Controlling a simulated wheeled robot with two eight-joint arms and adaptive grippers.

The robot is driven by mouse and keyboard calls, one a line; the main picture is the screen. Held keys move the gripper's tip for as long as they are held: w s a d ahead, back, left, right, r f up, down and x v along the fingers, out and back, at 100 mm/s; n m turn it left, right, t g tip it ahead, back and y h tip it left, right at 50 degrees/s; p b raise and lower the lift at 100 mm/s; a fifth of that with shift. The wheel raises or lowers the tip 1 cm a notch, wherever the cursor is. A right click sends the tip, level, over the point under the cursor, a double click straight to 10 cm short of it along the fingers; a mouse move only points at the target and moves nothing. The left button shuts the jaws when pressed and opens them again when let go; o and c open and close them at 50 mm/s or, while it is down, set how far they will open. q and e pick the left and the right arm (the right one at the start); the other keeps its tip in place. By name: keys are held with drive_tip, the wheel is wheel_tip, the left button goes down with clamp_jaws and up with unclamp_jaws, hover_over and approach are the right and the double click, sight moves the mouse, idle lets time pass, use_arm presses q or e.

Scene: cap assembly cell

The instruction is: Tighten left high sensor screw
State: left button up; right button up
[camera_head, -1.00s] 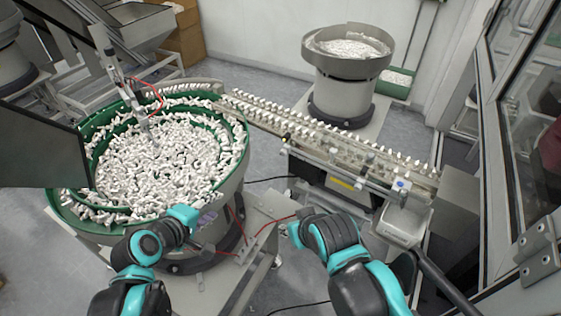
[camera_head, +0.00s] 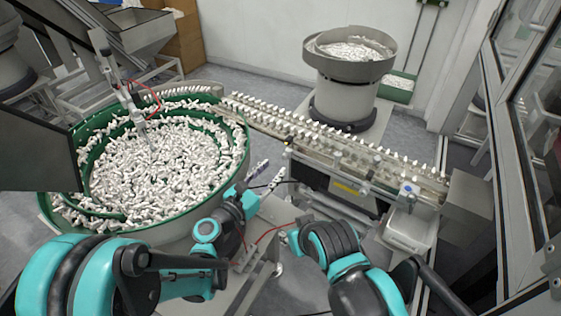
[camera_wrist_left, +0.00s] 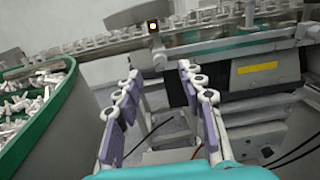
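My left gripper (camera_head: 268,174) reaches over the gap between the green-rimmed bowl and the feed rail. In the left wrist view its two purple-padded fingers (camera_wrist_left: 157,80) are spread apart with nothing between them. A small dark sensor with a lit orange face (camera_wrist_left: 153,26) stands on the rail ahead, between the fingertips in the picture. A small round grey knob (camera_wrist_left: 160,61) lies just below it, apart from the fingers; I cannot tell whether it is the sensor's screw. My right arm shows at the bottom centre of the head view, but its gripper does not show.
The green bowl (camera_head: 60,216), full of white caps, is left of the gripper. The feed rail (camera_head: 330,142) carries a row of caps. A second feeder (camera_head: 345,95) stands behind.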

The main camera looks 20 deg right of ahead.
sight(284, 157)
use_arm(q)
drive_tip(key=b+x, duration=0.1)
drive_tip(key=x, duration=0.4)
drive_tip(key=shift+w+d, duration=0.15)
drive_tip(key=shift+d, duration=0.05)
clamp_jaws()
